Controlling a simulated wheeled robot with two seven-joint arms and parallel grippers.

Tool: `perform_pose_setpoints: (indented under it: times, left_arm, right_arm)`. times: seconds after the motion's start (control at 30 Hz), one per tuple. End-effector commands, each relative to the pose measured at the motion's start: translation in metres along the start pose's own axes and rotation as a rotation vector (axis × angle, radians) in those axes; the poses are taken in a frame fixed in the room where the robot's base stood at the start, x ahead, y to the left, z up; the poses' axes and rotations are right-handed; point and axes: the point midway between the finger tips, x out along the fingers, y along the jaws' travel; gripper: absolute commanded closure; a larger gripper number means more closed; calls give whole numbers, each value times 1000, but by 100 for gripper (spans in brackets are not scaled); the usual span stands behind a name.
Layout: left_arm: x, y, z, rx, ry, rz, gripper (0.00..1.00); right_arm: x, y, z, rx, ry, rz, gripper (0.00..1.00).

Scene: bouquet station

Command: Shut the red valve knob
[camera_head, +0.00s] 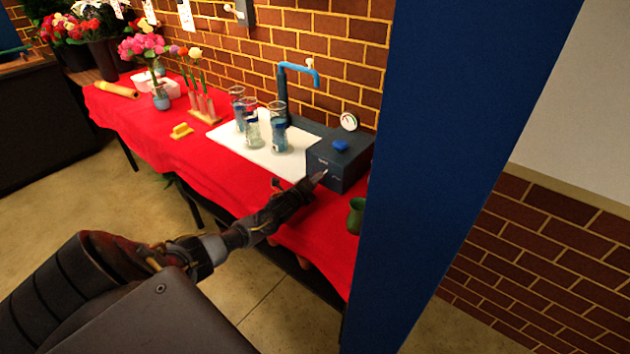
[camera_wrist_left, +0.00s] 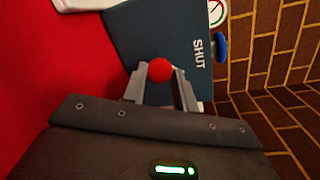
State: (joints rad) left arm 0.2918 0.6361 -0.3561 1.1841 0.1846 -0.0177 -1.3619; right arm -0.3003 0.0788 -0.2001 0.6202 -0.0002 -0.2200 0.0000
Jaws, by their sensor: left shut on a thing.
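The red valve knob (camera_wrist_left: 160,70) shows in the left wrist view on the front of a dark blue-grey box (camera_wrist_left: 150,35) marked "SHUT". My left gripper (camera_wrist_left: 160,88) has its two fingers on either side of the knob and is shut on it. In the head view my left gripper (camera_head: 314,182) reaches the front of the box (camera_head: 339,172), and the knob is hidden there. My right gripper is in neither view.
A blue faucet (camera_head: 284,85), a gauge (camera_head: 349,121) and a blue knob (camera_head: 340,146) are on or by the box. Several glasses stand on a white mat (camera_head: 232,145) left of it. A green cup (camera_head: 356,215) stands at right, beside a blue pillar (camera_head: 455,150). Flowers are farther left.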

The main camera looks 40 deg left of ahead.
Motion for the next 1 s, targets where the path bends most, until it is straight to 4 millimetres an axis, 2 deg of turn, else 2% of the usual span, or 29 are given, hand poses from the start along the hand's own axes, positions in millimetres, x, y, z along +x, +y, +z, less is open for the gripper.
perform_pose_setpoints:
  times: [0.5,0.7,1.0]
  left_arm:
    - [0,1,4,-450,64,11,94]
    - [0,1,4,-571,82,15,94]
    - [0,1,4,-665,97,16,94]
  right_arm:
    - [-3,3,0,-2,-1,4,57]
    - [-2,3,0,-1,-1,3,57]
    - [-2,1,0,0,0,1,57]
